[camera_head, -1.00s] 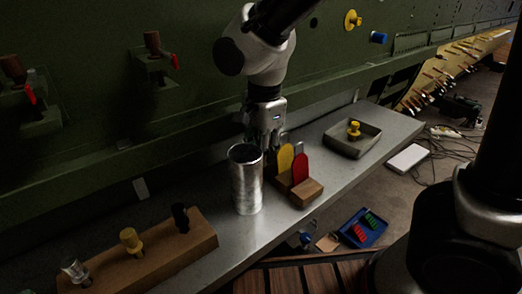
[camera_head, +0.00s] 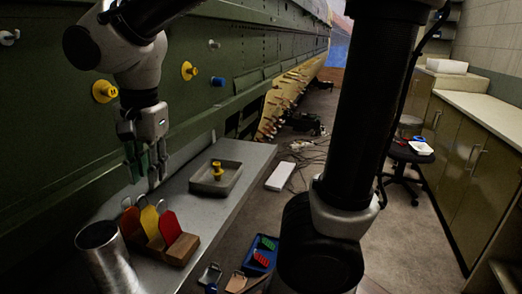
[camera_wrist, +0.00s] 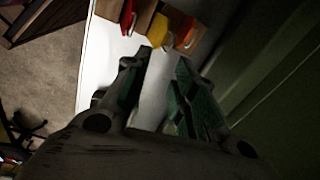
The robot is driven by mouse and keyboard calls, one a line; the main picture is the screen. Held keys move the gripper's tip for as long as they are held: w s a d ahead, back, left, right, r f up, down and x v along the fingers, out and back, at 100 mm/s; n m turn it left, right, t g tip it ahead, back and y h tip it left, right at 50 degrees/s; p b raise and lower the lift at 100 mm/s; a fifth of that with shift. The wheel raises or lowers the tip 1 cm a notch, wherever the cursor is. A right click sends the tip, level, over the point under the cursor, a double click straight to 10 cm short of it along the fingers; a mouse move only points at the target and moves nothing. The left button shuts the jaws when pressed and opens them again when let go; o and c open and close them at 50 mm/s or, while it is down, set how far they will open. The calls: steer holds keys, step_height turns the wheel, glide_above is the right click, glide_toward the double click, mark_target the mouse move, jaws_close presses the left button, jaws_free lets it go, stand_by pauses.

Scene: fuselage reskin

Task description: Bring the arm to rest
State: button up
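My arm hangs down at the upper left of the head view. My gripper (camera_head: 145,178) points down above the metal bench (camera_head: 190,203), beyond a wooden block (camera_head: 176,250) with red and yellow tags. Its two fingers stand apart with nothing between them. In the wrist view my gripper (camera_wrist: 163,72) also shows a gap between its green-padded fingers, and the tags lie past the fingertips. I cannot tell the exact height above the bench.
A metal cylinder (camera_head: 108,262) stands on the near bench beside the block. A grey tray (camera_head: 205,186) holding a yellow part (camera_head: 217,171) lies to the right of my gripper. The green fuselage wall (camera_head: 45,130) rises close behind the arm. A blue bin (camera_head: 262,252) sits lower down.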

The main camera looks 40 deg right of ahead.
steer(key=s+d+n+t, duration=0.1)
steer(key=s+d+n, duration=0.2)
steer(key=d, duration=0.5)
steer(key=s+d+r+n+t, duration=0.1)
steer(key=s+d+n, duration=0.2)
steer(key=d, duration=0.5)
steer(key=s+d+n+t, duration=0.1)
steer(key=s+d+n, duration=0.2)
steer(key=d, duration=0.5)
steer(key=shift+s+d+r+h, duration=0.2)
steer(key=shift+d+h, duration=0.1)
steer(key=shift+h, duration=0.1)
stand_by(1.1)
